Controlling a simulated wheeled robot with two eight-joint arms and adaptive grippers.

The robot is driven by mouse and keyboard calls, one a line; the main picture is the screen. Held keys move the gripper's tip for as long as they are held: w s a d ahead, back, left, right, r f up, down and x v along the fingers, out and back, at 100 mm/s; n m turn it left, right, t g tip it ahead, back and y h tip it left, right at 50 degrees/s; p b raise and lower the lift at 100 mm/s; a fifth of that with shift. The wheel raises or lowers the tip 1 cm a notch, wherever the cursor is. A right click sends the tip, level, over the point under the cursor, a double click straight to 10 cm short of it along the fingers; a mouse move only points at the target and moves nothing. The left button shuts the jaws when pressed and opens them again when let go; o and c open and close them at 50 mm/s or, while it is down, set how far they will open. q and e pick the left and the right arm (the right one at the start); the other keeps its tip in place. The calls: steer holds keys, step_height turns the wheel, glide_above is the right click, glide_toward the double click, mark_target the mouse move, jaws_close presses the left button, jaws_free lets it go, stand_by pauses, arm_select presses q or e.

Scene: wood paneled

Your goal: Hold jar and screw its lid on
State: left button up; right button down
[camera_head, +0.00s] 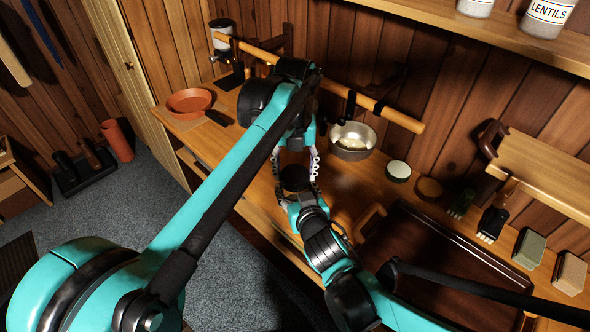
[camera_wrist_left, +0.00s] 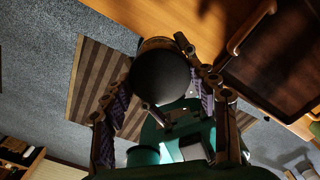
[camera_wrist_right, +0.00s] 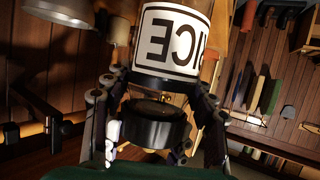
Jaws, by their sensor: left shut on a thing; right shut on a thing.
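The dark round lid (camera_head: 295,178) shows from above in the head view, with the fingers of my left gripper (camera_head: 299,165) on both sides of it. In the left wrist view the lid (camera_wrist_left: 160,77) is a dark disc between the fingers. My left gripper is shut on it. The jar (camera_wrist_right: 172,40), with a white label ending in "ICE", shows upside down in the right wrist view, in line with the dark lid (camera_wrist_right: 155,128). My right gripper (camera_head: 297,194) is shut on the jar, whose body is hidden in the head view. I cannot tell whether lid and jar touch.
A metal bowl (camera_head: 352,141), a terracotta dish (camera_head: 190,102) and a round tin (camera_head: 398,171) stand on the wooden counter. A dark tray (camera_head: 430,255) lies at right, beside brushes and sponge blocks (camera_head: 529,248). Jars (camera_head: 548,15) stand on the shelf above.

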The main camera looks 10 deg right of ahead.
arm_select(q)
steer(key=o, duration=0.8)
steer(key=shift+r, duration=2.3)
steer(key=shift+c, duration=0.2)
